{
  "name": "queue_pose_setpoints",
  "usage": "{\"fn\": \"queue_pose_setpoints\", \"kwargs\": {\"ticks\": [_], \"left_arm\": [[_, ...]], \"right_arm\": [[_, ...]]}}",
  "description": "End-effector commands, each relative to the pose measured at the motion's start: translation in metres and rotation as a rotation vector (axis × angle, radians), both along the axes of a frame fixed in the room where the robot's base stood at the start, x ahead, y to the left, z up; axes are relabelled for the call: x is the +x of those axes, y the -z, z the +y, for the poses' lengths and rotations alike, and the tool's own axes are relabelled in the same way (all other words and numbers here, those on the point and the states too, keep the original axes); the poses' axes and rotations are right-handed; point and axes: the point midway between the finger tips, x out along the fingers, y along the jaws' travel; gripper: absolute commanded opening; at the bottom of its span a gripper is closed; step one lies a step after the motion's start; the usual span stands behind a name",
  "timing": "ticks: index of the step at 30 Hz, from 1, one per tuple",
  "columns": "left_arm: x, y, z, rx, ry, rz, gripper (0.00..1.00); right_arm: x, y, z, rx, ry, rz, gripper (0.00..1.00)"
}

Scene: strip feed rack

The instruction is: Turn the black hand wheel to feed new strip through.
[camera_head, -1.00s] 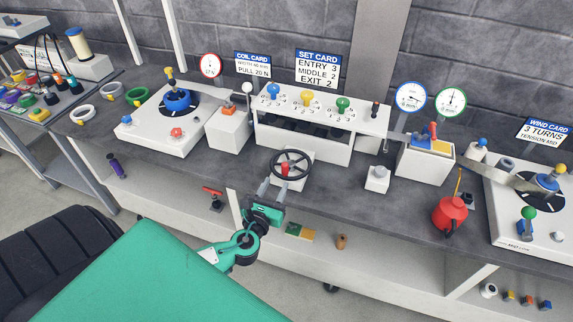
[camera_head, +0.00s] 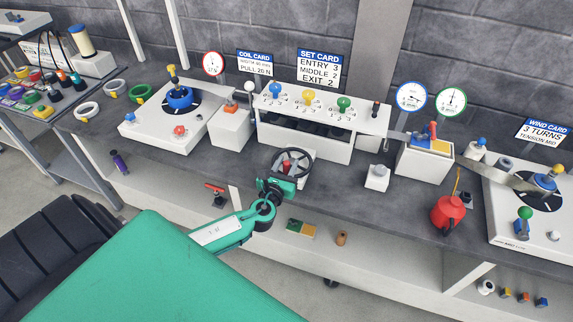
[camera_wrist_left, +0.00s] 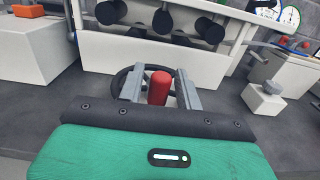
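The black hand wheel (camera_head: 304,154) stands on a white block in front of the strip rack. Its red handle (camera_head: 287,166) is on the wheel's near left side. My left gripper (camera_head: 285,173) is at this side of the wheel and hides part of it. In the left wrist view the red handle (camera_wrist_left: 159,87) stands between the two grey fingers (camera_wrist_left: 158,82), with a gap showing on each side. The fingers are open around it. The wheel rim (camera_wrist_left: 118,82) shows partly behind them. My right gripper is not in view.
The white rack (camera_head: 315,135) with blue, yellow and green knobs stands just behind the wheel. A white box (camera_head: 230,130) is to its left. A small white block (camera_head: 377,178) and a red oil can (camera_head: 448,212) are to its right, with clear grey bench between.

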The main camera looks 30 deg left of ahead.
Motion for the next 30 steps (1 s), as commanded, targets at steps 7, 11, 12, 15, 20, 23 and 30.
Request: {"fn": "queue_pose_setpoints", "kwargs": {"ticks": [7, 11, 12, 15, 20, 23, 30], "left_arm": [[0.000, 0.000, 0.000, 0.000, 0.000, 0.000, 0.00], [0.000, 0.000, -0.001, -0.001, -0.008, 0.000, 0.00], [0.000, 0.000, -0.001, -0.001, -0.014, 0.000, 0.00], [0.001, -0.001, -0.003, -0.004, -0.040, -0.001, 0.00], [0.002, -0.001, -0.008, -0.006, -0.121, -0.001, 0.00], [0.004, -0.001, -0.012, -0.006, -0.195, 0.000, 0.00], [0.011, 0.000, -0.023, -0.007, -0.415, -0.001, 0.00]], "right_arm": [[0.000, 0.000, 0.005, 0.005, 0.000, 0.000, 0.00], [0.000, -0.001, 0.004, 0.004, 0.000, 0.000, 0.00], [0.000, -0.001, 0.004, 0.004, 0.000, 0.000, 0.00], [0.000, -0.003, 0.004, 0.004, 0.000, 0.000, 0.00], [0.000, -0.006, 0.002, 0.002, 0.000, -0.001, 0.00], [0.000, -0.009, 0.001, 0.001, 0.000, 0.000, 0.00], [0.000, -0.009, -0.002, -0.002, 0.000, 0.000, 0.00]]}}
